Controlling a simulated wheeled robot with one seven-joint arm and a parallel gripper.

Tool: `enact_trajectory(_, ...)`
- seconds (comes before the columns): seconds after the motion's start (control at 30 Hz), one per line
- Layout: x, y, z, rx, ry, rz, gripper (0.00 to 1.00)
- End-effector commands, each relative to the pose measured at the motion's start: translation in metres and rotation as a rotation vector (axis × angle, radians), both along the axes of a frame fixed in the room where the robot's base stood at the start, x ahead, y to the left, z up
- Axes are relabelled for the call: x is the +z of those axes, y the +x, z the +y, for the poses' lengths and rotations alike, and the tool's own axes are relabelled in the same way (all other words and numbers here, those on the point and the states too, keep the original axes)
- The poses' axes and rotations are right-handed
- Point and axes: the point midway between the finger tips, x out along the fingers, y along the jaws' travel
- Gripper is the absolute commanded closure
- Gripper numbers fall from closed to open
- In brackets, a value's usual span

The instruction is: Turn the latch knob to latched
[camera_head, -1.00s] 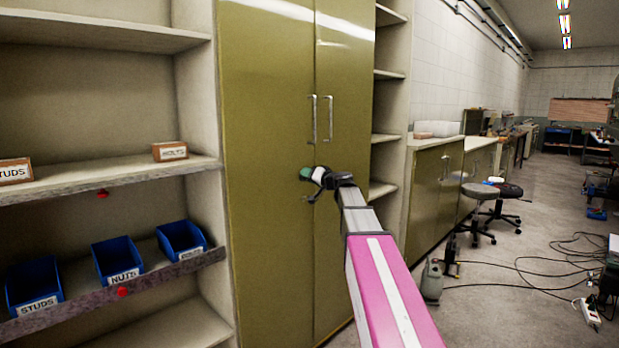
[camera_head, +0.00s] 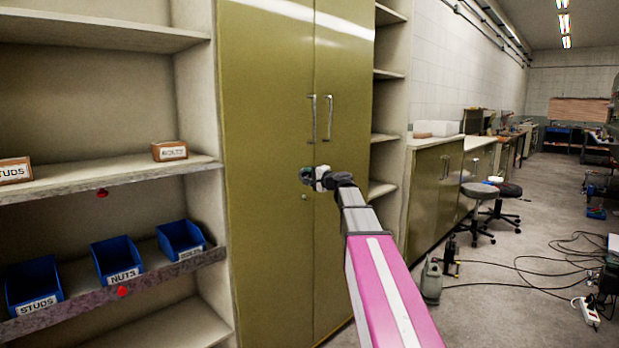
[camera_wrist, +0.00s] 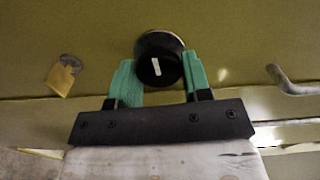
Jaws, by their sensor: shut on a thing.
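The latch knob (camera_wrist: 163,58) is a round black knob with a white line, on the olive cabinet doors (camera_head: 265,110). In the wrist view the line stands nearly upright, its top leaning slightly left. My gripper (camera_wrist: 160,74) has its green fingers on both sides of the knob and is shut on it. In the head view my gripper (camera_head: 315,178) is at the door front, below the two door handles, and mostly hides the knob.
Vertical door handles (camera_head: 321,118) are just above my gripper. A small lock (camera_head: 304,197) sits below it. To the left is an open shelf with blue bins (camera_head: 118,260). Cables (camera_head: 530,270) lie on the floor at right.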

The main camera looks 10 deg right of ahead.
Motion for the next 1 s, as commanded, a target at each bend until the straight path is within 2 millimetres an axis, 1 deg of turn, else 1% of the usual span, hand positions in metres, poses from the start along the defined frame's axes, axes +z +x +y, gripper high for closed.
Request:
enact_trajectory(0.3,-0.0006,0.0003,-0.0006,-0.002,0.072,0.053,0.79)
enact_trajectory(0.77,-0.0008,0.0003,-0.0006,-0.002,0.080,0.059,0.79)
enact_trajectory(0.8,-0.0008,0.0003,-0.0006,-0.002,0.080,0.059,0.46)
enact_trajectory(0.83,-0.0008,0.0004,-0.0005,-0.002,0.080,0.059,0.36)
enact_trajectory(0.87,-0.0007,0.0003,-0.0006,-0.002,0.080,0.059,0.32)
enact_trajectory(1.0,-0.0007,0.0003,-0.0004,-0.001,0.080,0.059,0.32)
